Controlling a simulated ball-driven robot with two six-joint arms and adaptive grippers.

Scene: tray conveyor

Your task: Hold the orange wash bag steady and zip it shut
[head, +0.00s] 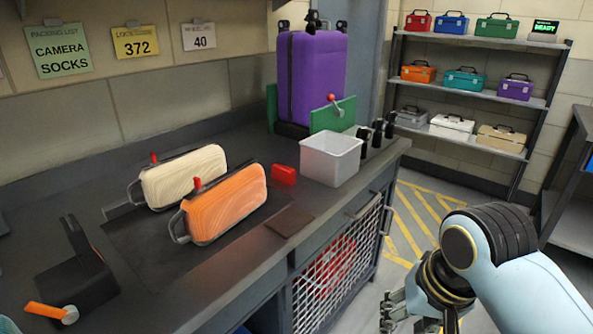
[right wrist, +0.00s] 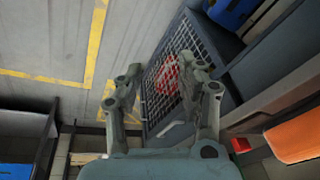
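The orange wash bag (head: 228,205) stands upright on a dark mat (head: 150,245) on the bench. It has a grey loop handle (head: 178,228) at its left end and a red tab (head: 197,183) at its top left. Whether its zip is open is too small to tell. An orange shape, likely this bag (right wrist: 298,138), shows at the right edge of the right wrist view. My right gripper (head: 393,310) is off the bench's front right, well away from the bag. In the right wrist view its fingers (right wrist: 167,72) are spread apart and empty. My left gripper is not in view.
A similar cream bag (head: 187,177) stands close behind. Right of them are a red box (head: 284,175), a white bin (head: 331,160) and a purple suitcase (head: 312,75). A black object (head: 77,275) with an orange lever (head: 45,310) sits front left.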

